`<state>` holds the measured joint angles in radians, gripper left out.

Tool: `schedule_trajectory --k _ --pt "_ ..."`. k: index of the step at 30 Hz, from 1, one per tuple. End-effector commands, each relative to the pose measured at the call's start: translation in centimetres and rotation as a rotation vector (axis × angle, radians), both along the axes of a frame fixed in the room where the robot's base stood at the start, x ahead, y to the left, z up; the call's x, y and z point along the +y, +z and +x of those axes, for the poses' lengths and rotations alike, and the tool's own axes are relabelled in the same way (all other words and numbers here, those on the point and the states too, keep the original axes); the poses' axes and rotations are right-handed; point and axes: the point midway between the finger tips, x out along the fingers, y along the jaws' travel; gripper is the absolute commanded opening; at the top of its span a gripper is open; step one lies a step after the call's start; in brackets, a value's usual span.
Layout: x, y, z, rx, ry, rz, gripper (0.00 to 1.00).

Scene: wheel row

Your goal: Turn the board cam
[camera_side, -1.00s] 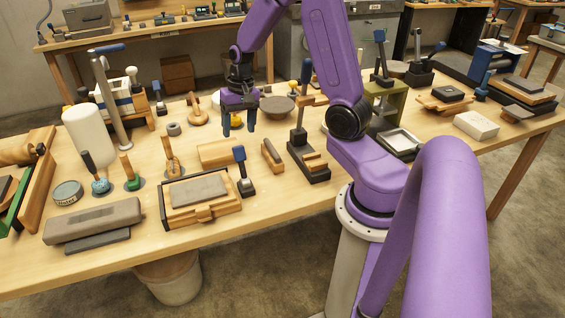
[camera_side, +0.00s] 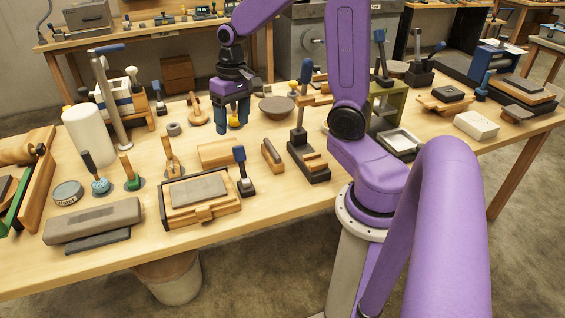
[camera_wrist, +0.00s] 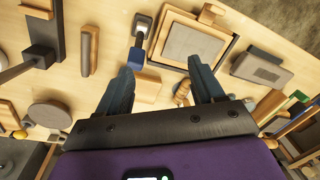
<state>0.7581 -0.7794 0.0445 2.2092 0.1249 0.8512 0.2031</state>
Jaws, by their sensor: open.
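My gripper (camera_side: 232,122) is over the back middle of the bench, its two blue-grey fingers pointing down and apart. In the wrist view the open fingers (camera_wrist: 162,68) have a wide gap between them, with nothing held. I cannot tell for certain which piece is the board cam. Two wooden pieces with upright handles could be it: one at the back left of the gripper (camera_side: 197,112) and one nearer the front (camera_side: 173,160). A turned wooden handle shows beside the right finger in the wrist view (camera_wrist: 182,92). Something yellow (camera_side: 234,122) shows between the fingers in the side view.
A wooden block (camera_side: 218,153) lies in front of the gripper. A blue-handled lever (camera_side: 243,170) and a framed grey plate (camera_side: 197,191) are nearer the front edge.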

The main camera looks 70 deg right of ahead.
Motion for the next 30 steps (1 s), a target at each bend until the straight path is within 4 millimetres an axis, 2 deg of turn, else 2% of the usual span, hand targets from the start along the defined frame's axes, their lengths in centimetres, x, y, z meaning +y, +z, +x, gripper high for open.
schedule_trajectory --k 12,30 --pt "5.0 0.5 -3.4 -0.006 0.289 -0.02 0.67" --pt "9.8 0.8 -9.6 -0.02 0.695 -0.049 0.67"
